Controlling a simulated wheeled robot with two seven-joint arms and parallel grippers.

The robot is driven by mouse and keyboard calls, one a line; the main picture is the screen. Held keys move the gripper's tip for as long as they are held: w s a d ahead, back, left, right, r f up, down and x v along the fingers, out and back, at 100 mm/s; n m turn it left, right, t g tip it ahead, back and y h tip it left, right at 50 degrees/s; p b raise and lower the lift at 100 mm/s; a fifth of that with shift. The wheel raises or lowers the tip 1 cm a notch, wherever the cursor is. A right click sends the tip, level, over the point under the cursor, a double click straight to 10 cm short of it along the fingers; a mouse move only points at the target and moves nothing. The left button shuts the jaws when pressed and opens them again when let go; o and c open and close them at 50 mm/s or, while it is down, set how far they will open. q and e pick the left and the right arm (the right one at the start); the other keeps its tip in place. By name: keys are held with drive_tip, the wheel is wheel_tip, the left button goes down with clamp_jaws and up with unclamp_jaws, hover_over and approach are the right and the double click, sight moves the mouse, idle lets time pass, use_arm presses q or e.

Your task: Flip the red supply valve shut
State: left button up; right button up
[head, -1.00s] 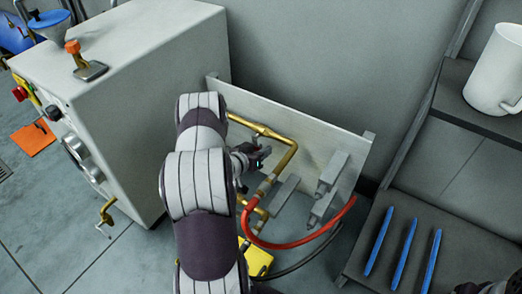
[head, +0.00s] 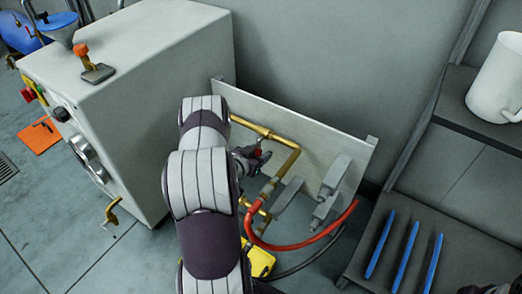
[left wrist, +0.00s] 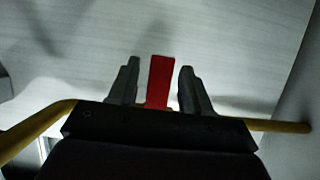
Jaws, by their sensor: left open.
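My left gripper (head: 256,157) is open at the lever. In the left wrist view the red lever (left wrist: 160,80) stands upright between the two dark fingers of my left gripper (left wrist: 159,85), with a gap on each side. The valve body is hidden behind the gripper. A dark and white part of my right arm shows at the bottom right edge, too cut off to read its jaws.
A big grey machine (head: 140,70) stands at the left of the panel (head: 330,145). A red hose (head: 300,245) and grey fittings (head: 330,190) are to the right of the gripper. A shelf with blue rods (head: 405,255) and a white mug (head: 497,85) stands at right.

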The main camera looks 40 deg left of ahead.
use_arm(q)
drive_tip(key=p+v, duration=0.4)
drive_tip(key=v, duration=0.7)
drive_tip(key=shift+s, duration=0.2)
drive_tip(key=shift+r, duration=0.15)
